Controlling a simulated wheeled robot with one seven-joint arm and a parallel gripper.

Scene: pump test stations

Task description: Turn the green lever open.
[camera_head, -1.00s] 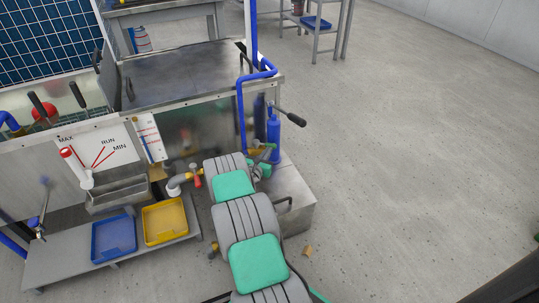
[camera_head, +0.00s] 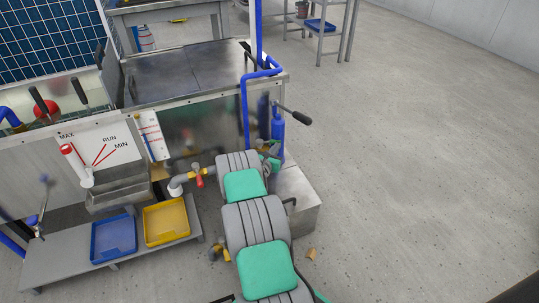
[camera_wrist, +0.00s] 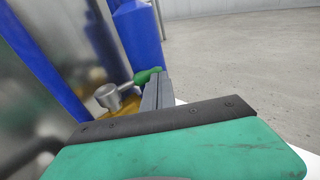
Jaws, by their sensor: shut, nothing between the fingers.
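The green lever (camera_wrist: 148,76) shows in the wrist view just beyond my fingertips, attached to a round metal valve part (camera_wrist: 112,97). My gripper (camera_wrist: 158,92) is shut, its grey fingers together and empty. They are beside the lever's right end and overlap it in the picture; I cannot tell if they touch it. In the head view my gripper (camera_head: 271,163) is low beside the bench's right end, near the blue cylinder, and my arm hides much of the valve there.
A blue cylinder (camera_head: 278,133) stands behind the valve, with a black-handled lever (camera_head: 294,115) above. A red-handled valve (camera_head: 198,178) is left of my arm. Blue (camera_head: 94,259) and yellow (camera_head: 148,237) trays sit on a low shelf. The floor (camera_head: 420,170) to the right is clear.

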